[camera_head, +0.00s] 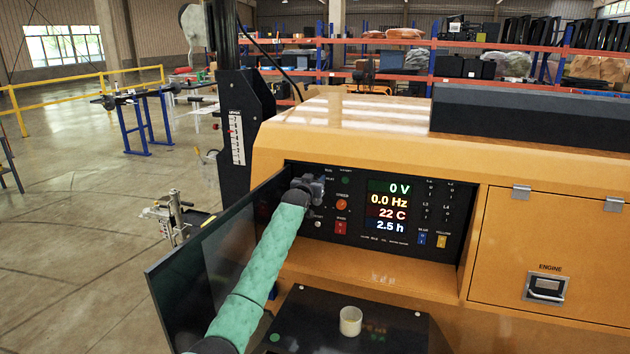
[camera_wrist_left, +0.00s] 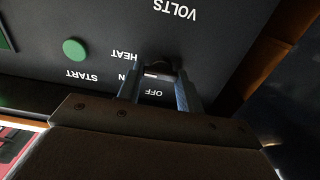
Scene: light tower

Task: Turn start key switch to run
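The start key switch (camera_wrist_left: 160,68) is a small dark knob on the black panel in the left wrist view. The labels OFF, HEAT, START and one partly hidden label ending in N surround it. A small white mark shows beside the knob; which label the key points at is unclear. My left gripper (camera_wrist_left: 160,78) has one finger on each side of the knob, with OFF visible between them. Whether the fingers touch the knob cannot be told. In the head view my left gripper (camera_head: 309,187) covers the panel's upper left and hides the switch. My right gripper is not in view.
A dark panel door (camera_head: 205,262) stands open left of my arm. Displays (camera_head: 389,205) read 0 V, 0.0 Hz, 22 C and 2.5 h. A red switch (camera_head: 341,228) sits below my gripper. A white cup (camera_head: 350,320) stands on the dark surface below. A green button (camera_wrist_left: 75,50) is near START.

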